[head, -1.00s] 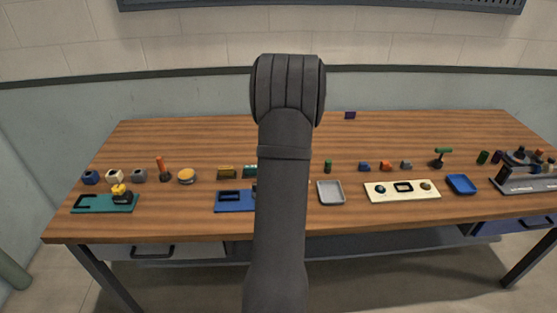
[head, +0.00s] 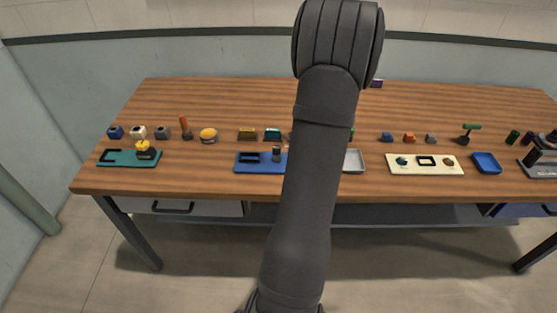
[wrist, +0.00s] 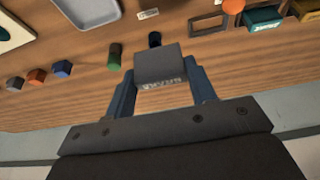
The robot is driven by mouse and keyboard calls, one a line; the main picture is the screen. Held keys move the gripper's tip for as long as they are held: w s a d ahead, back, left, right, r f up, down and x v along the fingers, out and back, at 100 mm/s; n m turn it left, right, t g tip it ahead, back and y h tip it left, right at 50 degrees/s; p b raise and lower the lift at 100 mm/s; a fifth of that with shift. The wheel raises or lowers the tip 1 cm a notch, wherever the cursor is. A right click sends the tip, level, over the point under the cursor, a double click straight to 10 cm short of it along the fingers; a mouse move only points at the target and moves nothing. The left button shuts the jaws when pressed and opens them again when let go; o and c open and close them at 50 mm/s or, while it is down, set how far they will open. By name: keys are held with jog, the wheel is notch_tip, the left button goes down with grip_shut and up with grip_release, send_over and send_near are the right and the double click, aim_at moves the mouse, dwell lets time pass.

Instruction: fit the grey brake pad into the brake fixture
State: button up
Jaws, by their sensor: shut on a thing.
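The grey brake pad (wrist: 160,63) is a block with raised lettering on its near edge. In the wrist view my gripper (wrist: 164,88) is shut on it, one blue finger at each side, with the table behind. The brake fixture seems to be the blue board (head: 250,169) with a rectangular slot and a dark upright post, left of my arm in the head view. No label is readable on it. My arm hides the gripper and pad in the head view.
A grey tray (head: 354,161) and cream board (head: 408,170) lie to the right. The table's back strip is mostly clear.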

jog(key=shift+a, duration=0.1)
jog(key=s+a, duration=0.1)
jog(key=a, duration=1.2)
send_over(250, 155)
jog(key=s, duration=0.2)
jog(key=shift+f, duration=4.65)
jog(key=shift+f, duration=0.15)
jog(key=o, duration=1.6)
jog(key=shift+c, duration=0.2)
